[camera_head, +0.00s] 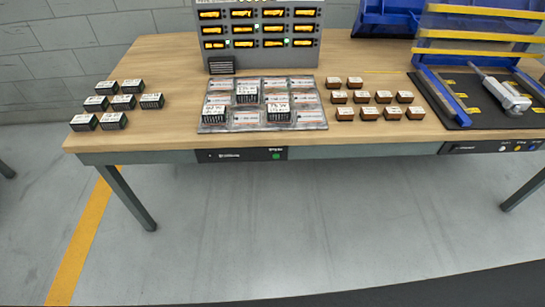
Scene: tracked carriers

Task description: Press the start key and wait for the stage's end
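A dark control strip (240,155) is fixed on the table's front edge, with a small green key or light (276,156) near its right end. A second dark strip (480,147) sits on the front edge at the right, with small white (503,148), yellow (517,147) and blue (532,147) round keys or lights. The lettering is too small to read, so I cannot tell which is the start key. Neither of my grippers is in view.
The wooden table (170,65) holds a grey slotted rack (205,60), a tray (318,121) with dark blocks, and several loose dark blocks (123,102) and brown blocks (393,113). A blue-framed station (440,95) holds a white device (506,97). The floor in front is clear.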

